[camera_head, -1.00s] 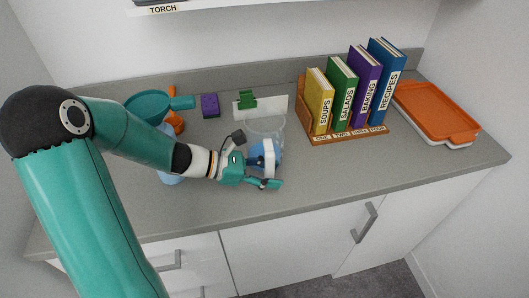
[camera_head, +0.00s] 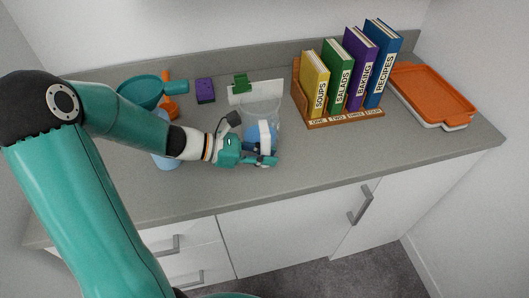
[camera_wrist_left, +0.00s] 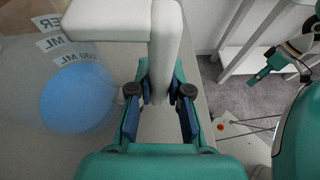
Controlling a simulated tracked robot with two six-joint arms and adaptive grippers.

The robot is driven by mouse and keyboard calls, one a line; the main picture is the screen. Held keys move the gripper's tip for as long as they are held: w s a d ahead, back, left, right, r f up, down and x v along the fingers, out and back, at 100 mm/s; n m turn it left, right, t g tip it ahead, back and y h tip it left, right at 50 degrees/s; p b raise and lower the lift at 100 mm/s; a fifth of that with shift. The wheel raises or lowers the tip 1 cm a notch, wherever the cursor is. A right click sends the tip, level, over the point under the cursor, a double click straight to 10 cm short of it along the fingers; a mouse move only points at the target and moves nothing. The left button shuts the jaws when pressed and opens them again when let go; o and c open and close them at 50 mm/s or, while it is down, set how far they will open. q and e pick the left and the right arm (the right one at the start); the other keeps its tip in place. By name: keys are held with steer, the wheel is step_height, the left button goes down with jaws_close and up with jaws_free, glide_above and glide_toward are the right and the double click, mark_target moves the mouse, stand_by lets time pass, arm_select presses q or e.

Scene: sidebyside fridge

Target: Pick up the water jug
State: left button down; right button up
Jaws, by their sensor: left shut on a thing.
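The water jug (camera_head: 262,106) is clear, with blue water low inside and a white handle (camera_head: 265,134) facing the front of the grey counter. My left gripper (camera_head: 268,160) is shut on the handle. In the left wrist view the white handle (camera_wrist_left: 165,50) runs down between the two fingers (camera_wrist_left: 160,112), and the blue water (camera_wrist_left: 78,98) shows through the clear wall to the left, beside printed ML marks. I cannot tell whether the jug's base is off the counter. What looks like my right gripper (camera_wrist_left: 259,75) shows small at the upper right there; its jaws are unclear.
A book rack (camera_head: 345,120) with several labelled books stands right of the jug. An orange-lidded tray (camera_head: 432,92) is farther right. A white item with a green clip (camera_head: 242,83), a purple block (camera_head: 205,91) and a teal pan (camera_head: 140,91) are behind and left. The front right counter is clear.

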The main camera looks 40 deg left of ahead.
arm_select(q)
step_height(320, 180, up, 20)
steer(key=p, duration=0.2)
steer(key=shift+f, duration=0.25)
stand_by(0.4)
